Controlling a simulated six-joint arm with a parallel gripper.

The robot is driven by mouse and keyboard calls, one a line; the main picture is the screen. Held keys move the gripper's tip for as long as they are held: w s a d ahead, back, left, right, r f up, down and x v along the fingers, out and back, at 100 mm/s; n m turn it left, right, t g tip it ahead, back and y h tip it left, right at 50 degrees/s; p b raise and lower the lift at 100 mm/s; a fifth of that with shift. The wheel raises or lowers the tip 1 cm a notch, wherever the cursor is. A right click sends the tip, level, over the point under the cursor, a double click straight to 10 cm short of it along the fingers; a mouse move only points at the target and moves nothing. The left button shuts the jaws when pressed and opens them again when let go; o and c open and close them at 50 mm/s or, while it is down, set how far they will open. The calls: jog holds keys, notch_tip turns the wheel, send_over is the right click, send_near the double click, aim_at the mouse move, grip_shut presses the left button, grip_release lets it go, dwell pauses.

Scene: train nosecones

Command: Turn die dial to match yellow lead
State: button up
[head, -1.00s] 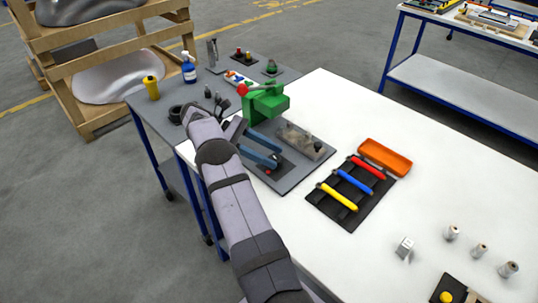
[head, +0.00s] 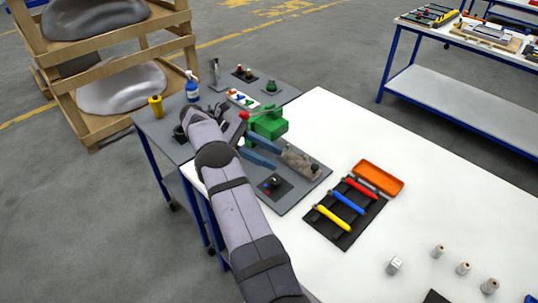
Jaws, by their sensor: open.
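A green bench tool (head: 268,122) with blue handles (head: 258,158) stands on a grey plate on the bench. A red knob (head: 244,115) sits at its left end. A small black panel (head: 275,187) with tiny red and blue marks lies in front of the handles. I cannot tell for sure which part is the die dial or read its setting. The yellow lead (head: 333,219) lies in a black rack with a blue lead (head: 349,203) and a red lead (head: 361,188). My gripper (head: 234,129) is open, just left of the green tool, partly hidden by my arm.
An orange tray (head: 379,178) lies behind the rack. A grey fixture (head: 300,163) is right of the handles. Small cylinders (head: 463,268) and a white block (head: 395,265) stand at front right. A yellow bottle (head: 156,106) and blue bottle (head: 191,86) stand at back left.

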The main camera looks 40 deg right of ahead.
jog(key=shift+o, duration=0.3)
notch_tip(320, 180, up, 6)
jog(key=d+n+h+p, duration=0.1)
jog(key=n+h+p, duration=0.1)
jog(key=p, duration=0.1)
jog(key=m+t+y+b, duration=0.2)
jog(key=t+y, duration=0.4)
jog(key=t, duration=0.2)
send_near(275, 181)
jog(key=shift+p+x, duration=1.25)
jog(key=shift+x, duration=2.65)
jog(key=shift+d, duration=0.1)
